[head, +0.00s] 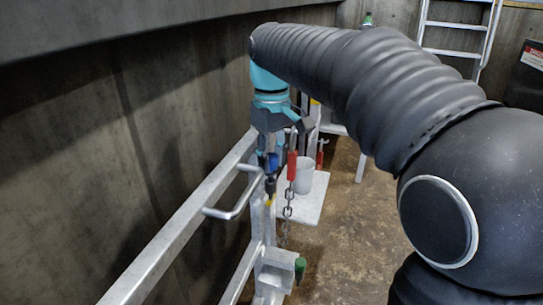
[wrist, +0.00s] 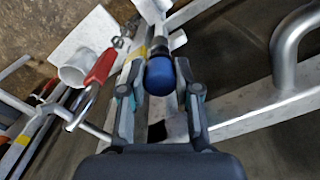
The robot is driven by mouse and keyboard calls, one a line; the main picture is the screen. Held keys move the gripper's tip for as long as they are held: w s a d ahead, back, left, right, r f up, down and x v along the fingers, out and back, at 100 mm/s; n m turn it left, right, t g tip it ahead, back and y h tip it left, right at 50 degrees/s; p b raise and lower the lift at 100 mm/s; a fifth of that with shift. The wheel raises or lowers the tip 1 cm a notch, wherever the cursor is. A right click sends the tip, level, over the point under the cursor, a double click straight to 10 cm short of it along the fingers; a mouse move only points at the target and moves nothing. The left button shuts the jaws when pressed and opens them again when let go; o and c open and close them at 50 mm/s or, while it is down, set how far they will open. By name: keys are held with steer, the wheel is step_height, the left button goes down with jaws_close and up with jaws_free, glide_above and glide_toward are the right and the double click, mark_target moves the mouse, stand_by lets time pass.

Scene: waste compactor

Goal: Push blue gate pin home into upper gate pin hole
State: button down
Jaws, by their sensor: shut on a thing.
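The blue gate pin (head: 272,160) is held upright between the fingers of my gripper (head: 269,170). Its round blue head (wrist: 160,77) shows between the two fingertips of my gripper (wrist: 158,68) in the wrist view, with a dark part beyond it. In the head view a dark section reaches down below the fingers to the top of the gate post (head: 260,226), near a yellow mark (head: 268,202). The upper gate pin hole is hidden from both views, so I cannot tell how deep the pin sits.
A bent gate handle (head: 232,205) and metal rails lie close to the left. A chain with a red piece (head: 291,165) hangs just right of my gripper, before a white cup (head: 304,176). A green-ended part (head: 300,267) sits lower down. The wall is left.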

steer(key=shift+f+b, duration=0.5)
steer(key=shift+f, duration=0.5)
stand_by(0.4)
steer(key=c, duration=0.7)
jaws_free()
steer(key=shift+c, duration=0.2)
steer(key=shift+c, duration=0.4)
steer(key=shift+r, duration=0.1)
steer(key=shift+r+p, duration=3.45)
